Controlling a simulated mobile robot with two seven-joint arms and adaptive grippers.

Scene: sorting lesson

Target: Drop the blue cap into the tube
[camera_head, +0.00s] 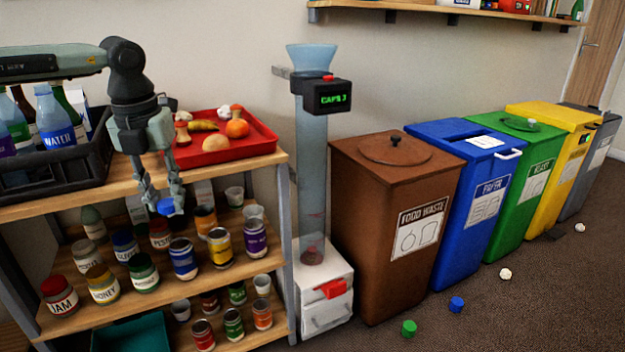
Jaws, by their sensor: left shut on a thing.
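A blue cap (166,207) is between the fingertips of my left gripper (164,196), which points down and is shut on it. The gripper is in front of the shelf's top edge, left of the tube. The clear tube (312,170) stands upright on a white base, with a blue funnel (312,56) at its top. A black counter box (327,97) with green text reading "CAPS" and a digit, perhaps 3, is fixed below the funnel. A few reddish bits show low in the tube. Another blue cap (456,304) lies on the floor. My right gripper is not in view.
The wooden shelf (262,158) holds a red food tray (262,143), a dark bottle crate (75,178), and several jars and cans below. Brown (385,240), blue, green, yellow and grey bins stand right of the tube. A green cap (409,328) and white balls lie on the floor.

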